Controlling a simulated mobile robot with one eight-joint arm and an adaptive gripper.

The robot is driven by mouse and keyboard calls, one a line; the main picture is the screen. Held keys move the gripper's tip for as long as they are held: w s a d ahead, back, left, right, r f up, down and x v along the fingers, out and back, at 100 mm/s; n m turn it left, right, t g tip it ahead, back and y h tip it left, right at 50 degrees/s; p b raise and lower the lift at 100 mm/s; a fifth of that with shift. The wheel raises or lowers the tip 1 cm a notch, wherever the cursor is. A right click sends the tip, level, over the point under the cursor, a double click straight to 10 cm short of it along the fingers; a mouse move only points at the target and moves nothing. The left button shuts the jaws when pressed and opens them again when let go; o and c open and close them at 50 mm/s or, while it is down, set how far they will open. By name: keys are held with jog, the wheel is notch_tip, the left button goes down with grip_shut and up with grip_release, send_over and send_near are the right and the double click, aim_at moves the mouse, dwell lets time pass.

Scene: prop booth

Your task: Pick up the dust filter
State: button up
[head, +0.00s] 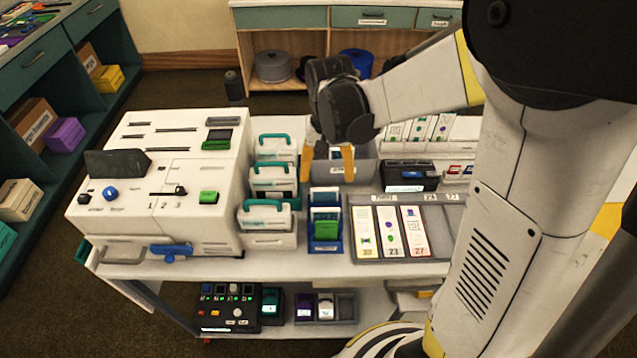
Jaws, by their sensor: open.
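My gripper (328,172) points down with its two yellow fingers apart and nothing visible between them. It is over or just in front of a grey labelled bin (366,172) at the back middle of the white cart; its height above the bin is hard to tell. The bin's contents are mostly hidden by my gripper. I cannot tell for certain which thing is the dust filter. White cartridges with teal handles (273,181) stand in a column left of my gripper. A blue holder (325,236) with green-and-white items stands in front of it.
A large white machine (165,185) fills the cart's left side. A grey tray (364,246) with printed cards and a black box (409,176) lie to the right. The lower shelf holds a black control box (238,306). A strip along the cart's front edge is clear.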

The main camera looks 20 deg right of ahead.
aim_at(325, 190)
jog(key=f+b, duration=0.3)
jog(key=f, duration=0.5)
jog(key=shift+a+f, duration=0.1)
jog(key=shift+a, duration=0.1)
jog(key=c, duration=0.5)
